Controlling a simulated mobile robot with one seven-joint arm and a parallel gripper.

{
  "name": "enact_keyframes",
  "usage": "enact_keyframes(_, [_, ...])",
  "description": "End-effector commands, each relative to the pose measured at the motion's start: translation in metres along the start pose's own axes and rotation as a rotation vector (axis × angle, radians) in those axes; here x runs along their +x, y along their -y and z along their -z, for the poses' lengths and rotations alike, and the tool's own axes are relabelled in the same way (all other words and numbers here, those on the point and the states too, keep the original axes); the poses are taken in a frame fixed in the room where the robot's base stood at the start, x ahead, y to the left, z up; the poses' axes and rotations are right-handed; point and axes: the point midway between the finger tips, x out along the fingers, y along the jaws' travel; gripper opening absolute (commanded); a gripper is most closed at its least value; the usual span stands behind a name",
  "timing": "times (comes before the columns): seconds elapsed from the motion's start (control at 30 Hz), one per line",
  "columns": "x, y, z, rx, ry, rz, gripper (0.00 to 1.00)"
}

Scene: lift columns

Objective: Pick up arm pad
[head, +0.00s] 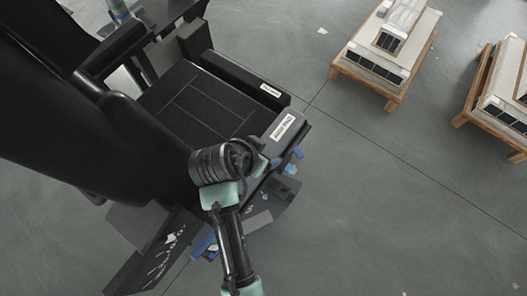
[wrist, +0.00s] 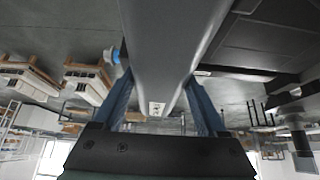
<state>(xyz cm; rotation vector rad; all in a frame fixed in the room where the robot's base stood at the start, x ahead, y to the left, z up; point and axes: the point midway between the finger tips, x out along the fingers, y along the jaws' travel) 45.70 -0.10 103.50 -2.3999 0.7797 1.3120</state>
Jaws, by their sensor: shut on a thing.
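The arm pad (wrist: 172,40) is a long, smooth grey piece. In the wrist view it runs from the top edge down between the two blue fingers of my gripper (wrist: 160,88), which is shut on it. A small white label shows at its near end. In the head view a grey pad with a white label (head: 282,127) lies along the near side of the black seat (head: 200,105). My wrist partly covers its lower end there. I cannot tell whether the pad is clear of its support.
A large black chair-like unit with a tall back (head: 60,50) stands on the left. A second black side rest (head: 245,78) lies beyond the seat. Wooden pallets with white units (head: 385,50) stand at the upper right. The grey floor between is clear.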

Motion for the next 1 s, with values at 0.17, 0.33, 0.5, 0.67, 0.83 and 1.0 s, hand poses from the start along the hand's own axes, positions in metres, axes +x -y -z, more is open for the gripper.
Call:
enact_keyframes(0.17, [-0.011, 0.001, 0.009, 0.004, -0.006, 0.004, 0.08])
enact_keyframes(0.33, [-0.038, 0.002, 0.027, 0.004, -0.009, 0.006, 0.08])
enact_keyframes(0.5, [-0.066, 0.002, 0.044, 0.005, -0.008, 0.006, 0.08])
enact_keyframes(0.67, [-0.081, 0.001, 0.054, 0.003, -0.005, 0.003, 0.08])
enact_keyframes(0.83, [-0.087, 0.001, 0.057, 0.001, -0.003, 0.001, 0.08])
enact_keyframes(1.0, [-0.089, 0.001, 0.058, 0.001, -0.003, 0.001, 0.08])
